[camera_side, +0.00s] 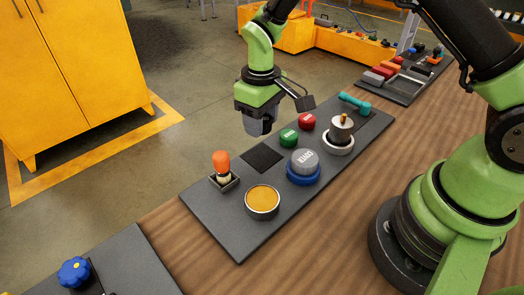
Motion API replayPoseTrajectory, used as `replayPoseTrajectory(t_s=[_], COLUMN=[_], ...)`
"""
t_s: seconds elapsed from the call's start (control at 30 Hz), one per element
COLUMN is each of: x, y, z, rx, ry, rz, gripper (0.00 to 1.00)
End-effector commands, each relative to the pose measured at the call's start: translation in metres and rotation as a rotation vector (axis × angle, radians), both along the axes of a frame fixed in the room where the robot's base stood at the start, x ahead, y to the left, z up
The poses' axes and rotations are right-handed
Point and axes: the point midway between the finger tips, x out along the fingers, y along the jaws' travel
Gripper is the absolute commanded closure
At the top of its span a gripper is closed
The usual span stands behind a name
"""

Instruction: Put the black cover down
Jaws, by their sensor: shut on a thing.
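My gripper (259,127) points down above the far side of the dark grey panel (222,217), left of the green and red buttons. Its jaws are shut on the black cover, which is mostly hidden by the fingers and hard to tell from them. Below the gripper, a flat black square (262,157) lies on the panel. The gripper looks clear of the panel, though its exact height is hard to tell.
The panel holds an orange-topped lever (222,163), a yellow round button (263,200), a blue-based grey button (303,163), a green button (289,136), a red button (307,121), a metal knob (341,126) and a teal handle (355,103). The wooden table (330,200) has free room nearer the base.

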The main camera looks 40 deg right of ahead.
Motion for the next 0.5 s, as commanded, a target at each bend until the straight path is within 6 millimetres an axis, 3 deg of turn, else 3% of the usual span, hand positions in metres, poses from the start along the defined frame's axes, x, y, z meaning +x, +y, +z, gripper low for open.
replayPoseTrajectory(t_s=[0.1, 0.5], x=[-0.001, -0.001], y=[-0.001, -0.001], z=[-0.024, -0.074], rx=[-0.001, -0.002], ry=[0.006, 0.003], rz=[-0.002, -0.005], gripper=[0.84, 0.84])
